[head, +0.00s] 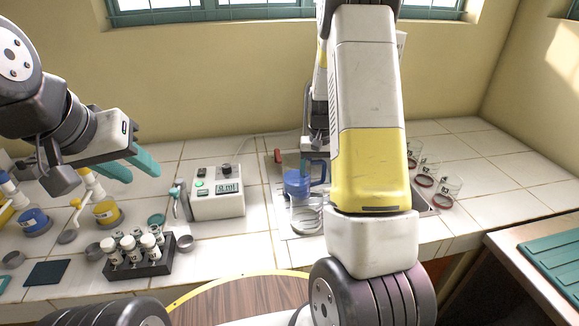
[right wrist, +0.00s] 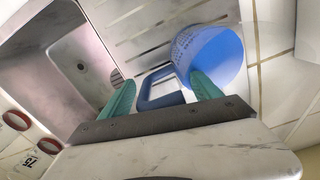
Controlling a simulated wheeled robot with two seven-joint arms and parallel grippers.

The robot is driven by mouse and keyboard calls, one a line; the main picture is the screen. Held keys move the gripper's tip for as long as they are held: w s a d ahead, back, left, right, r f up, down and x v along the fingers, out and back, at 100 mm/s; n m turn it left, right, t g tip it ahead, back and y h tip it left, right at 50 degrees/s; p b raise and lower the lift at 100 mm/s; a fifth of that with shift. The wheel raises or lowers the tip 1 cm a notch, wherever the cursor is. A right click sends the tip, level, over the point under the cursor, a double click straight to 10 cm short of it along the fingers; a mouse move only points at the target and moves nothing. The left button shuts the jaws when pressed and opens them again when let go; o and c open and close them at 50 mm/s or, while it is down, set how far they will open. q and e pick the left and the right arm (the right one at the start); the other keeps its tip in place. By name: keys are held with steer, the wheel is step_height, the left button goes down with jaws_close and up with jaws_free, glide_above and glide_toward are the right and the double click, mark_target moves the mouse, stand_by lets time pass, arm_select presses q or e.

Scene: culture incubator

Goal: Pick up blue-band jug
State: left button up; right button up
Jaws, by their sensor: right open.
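The blue-band jug (head: 297,183) stands upright by the sink at the back middle of the counter, its handle on the right. In the right wrist view the jug (right wrist: 214,56) looks blue with printed marks, and its blue handle (right wrist: 152,88) lies between the teal fingers. My right gripper (right wrist: 162,95) is open around the handle, with a gap at the left finger; whether the right finger touches the jug I cannot tell. In the head view my right arm hides most of that gripper. My left gripper (head: 146,174) is open and empty above the left counter.
A white instrument (head: 217,194) and a dark rack of white-capped vials (head: 140,262) stand to the left. Red-banded beakers (head: 443,193) stand to the right. The sink basin (right wrist: 78,65) opens beside the jug.

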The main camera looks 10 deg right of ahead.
steer(key=shift+f, duration=0.5)
jaws_close()
steer(key=shift+r, duration=0.1)
